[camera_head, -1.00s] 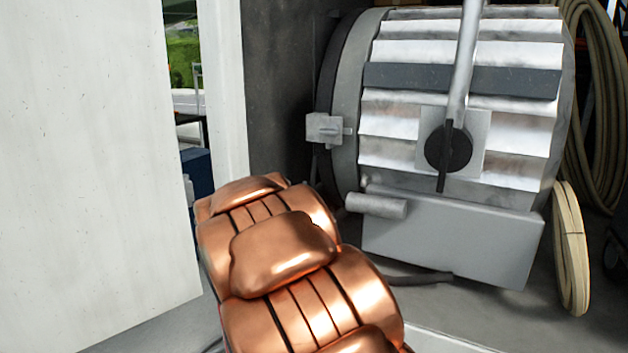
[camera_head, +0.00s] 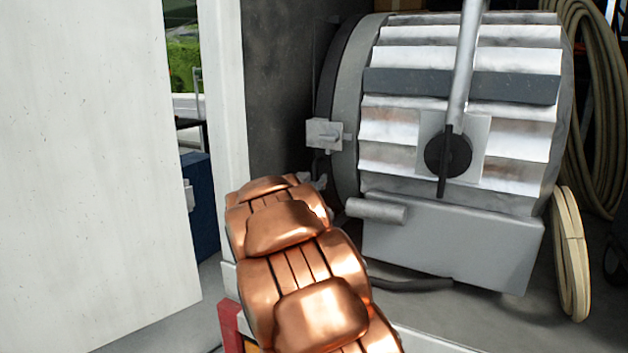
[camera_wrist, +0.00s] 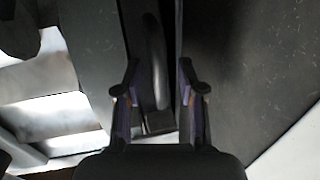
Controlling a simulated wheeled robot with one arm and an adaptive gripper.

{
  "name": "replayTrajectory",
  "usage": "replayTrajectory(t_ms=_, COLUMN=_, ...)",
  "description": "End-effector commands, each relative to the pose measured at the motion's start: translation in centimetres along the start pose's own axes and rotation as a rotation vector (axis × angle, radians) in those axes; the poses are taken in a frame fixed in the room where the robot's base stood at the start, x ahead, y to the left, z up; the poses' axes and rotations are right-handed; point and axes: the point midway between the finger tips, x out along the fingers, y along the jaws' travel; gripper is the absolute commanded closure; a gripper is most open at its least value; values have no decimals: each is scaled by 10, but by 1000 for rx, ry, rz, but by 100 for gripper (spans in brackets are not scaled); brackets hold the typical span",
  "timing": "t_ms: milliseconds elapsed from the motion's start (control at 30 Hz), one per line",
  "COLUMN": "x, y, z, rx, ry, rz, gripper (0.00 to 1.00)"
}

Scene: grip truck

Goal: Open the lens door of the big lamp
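The big lamp (camera_head: 460,85) is a grey drum with pale ribbed sides. Its front faces left, away from the head camera; a dark front rim (camera_head: 332,85) shows there, and the lens itself is hidden. A small grey latch-like block (camera_head: 324,133) sticks out at the rim's left. My gripper is mostly hidden behind my copper arm in the head view, just below that block. In the wrist view my gripper (camera_wrist: 160,90) is open, its two fingers apart. A dark curved bar (camera_wrist: 155,60) on the lamp's front shows between and beyond them; contact cannot be told.
A white panel (camera_head: 95,150) stands at the left, with a pale post (camera_head: 223,100) beside it. A dark wall (camera_head: 278,90) is behind the lamp's front. Coiled hoses (camera_head: 598,110) hang at the right. A cable (camera_head: 415,284) lies below the lamp.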

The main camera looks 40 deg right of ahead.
Motion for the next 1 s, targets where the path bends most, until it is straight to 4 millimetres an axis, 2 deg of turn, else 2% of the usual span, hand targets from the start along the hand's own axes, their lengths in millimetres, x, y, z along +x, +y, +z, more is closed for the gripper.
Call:
replayTrajectory(t_ms=300, x=1, y=0, z=0, rx=0, ry=-1, rz=-1, gripper=62)
replayTrajectory(t_ms=667, x=1, y=0, z=0, rx=0, ry=-1, rz=-1, gripper=99)
replayTrajectory(t_ms=1000, x=1, y=0, z=0, rx=0, ry=-1, rz=-1, gripper=100)
